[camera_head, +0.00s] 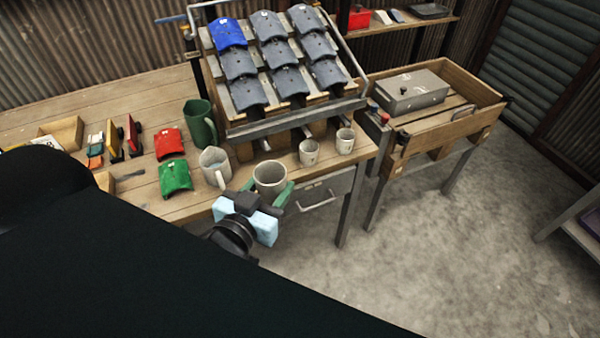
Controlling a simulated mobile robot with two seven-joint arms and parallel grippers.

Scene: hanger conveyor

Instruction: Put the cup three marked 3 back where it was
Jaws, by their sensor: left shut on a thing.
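A pale grey cup (270,176) stands upright at the front edge of the wooden bench, its open top facing up. My left gripper (268,190) has its green fingers on both sides of this cup and is shut on it. Any number on the cup is too small or hidden to read. I cannot tell whether its base touches the bench. Two smaller pale cups, one (309,152) nearer and one (345,140) farther right, stand on the bench. My right gripper is not in view.
A sloped rack of grey tiles with one blue tile (228,34) stands behind the cups. Red (169,143) and green (175,177) tiles lie on the bench at left. A wooden-sided table with a grey box (411,92) stands at right. Open floor lies in front.

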